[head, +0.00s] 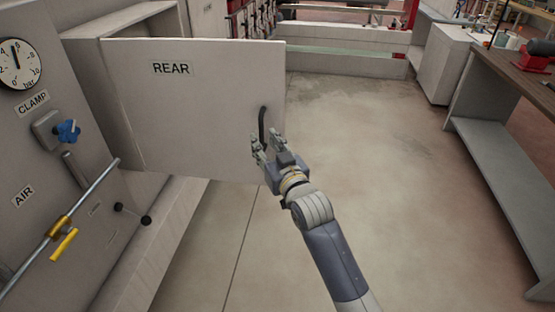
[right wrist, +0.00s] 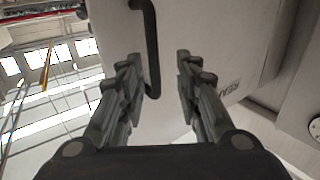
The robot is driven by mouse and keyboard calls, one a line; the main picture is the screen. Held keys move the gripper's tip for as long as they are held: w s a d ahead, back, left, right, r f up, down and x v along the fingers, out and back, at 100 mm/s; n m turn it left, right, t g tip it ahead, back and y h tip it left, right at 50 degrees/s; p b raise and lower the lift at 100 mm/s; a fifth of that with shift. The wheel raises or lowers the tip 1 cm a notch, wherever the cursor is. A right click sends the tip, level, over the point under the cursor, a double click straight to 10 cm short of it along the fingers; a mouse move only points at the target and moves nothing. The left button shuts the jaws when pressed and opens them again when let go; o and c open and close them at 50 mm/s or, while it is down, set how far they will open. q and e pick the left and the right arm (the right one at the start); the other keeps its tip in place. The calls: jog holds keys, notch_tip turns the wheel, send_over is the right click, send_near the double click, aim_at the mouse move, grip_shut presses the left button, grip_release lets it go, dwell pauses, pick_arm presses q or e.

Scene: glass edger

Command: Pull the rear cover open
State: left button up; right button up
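The rear cover (head: 200,110) is a pale grey panel marked REAR in the head view. It stands swung out from the machine body, with a gap showing behind its left and top edges. Its black bar handle (head: 262,128) is near the right edge. My right gripper (head: 267,143) is at the handle's lower end. In the right wrist view the handle (right wrist: 150,40) runs down to beside the left finger, and the fingers (right wrist: 160,75) are spread apart, with the cover behind them. Contact with the handle cannot be told. My left gripper is not in view.
The machine's front panel at left carries a pressure gauge (head: 18,63), a blue knob (head: 68,131) and a pipe with a yellow valve lever (head: 64,244). A workbench (head: 500,75) stands at right. The floor (head: 370,170) between is clear.

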jog(key=v, duration=0.8)
